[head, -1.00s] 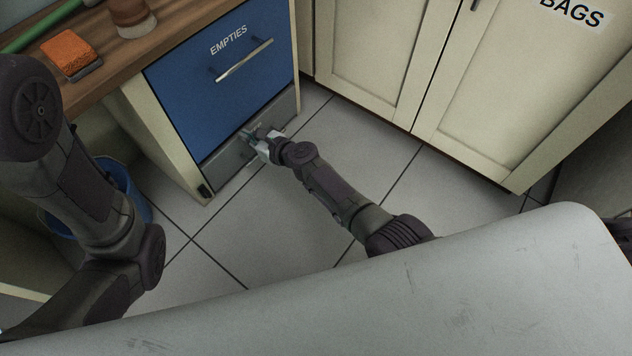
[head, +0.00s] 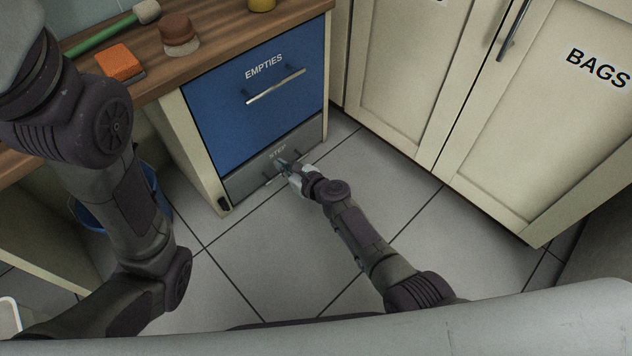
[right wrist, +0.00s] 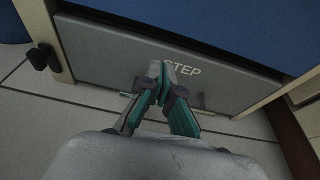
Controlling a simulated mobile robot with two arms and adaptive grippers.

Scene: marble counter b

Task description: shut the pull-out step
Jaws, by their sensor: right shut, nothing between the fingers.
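The pull-out step (head: 240,186) is a grey drawer front marked STEP, low in the cabinet under the blue EMPTIES drawer (head: 225,118). Its front looks level with the cabinet face. In the right wrist view the grey step front (right wrist: 110,55) fills the middle, with a thin bar handle (right wrist: 205,109) low on it. My right gripper (head: 283,166) is shut and empty, its fingertips at the step front near the lettering and above the handle. It also shows in the right wrist view (right wrist: 160,70); contact cannot be told for sure. My left arm shows, but its gripper does not.
A wooden worktop (head: 225,32) holds an orange sponge (head: 119,63), a brown-topped brush (head: 179,33) and a green-handled tool (head: 100,37). A blue bucket (head: 92,217) stands under it. Cream cupboards (head: 400,75) stand right. Tiled floor (head: 270,240) before the step is clear.

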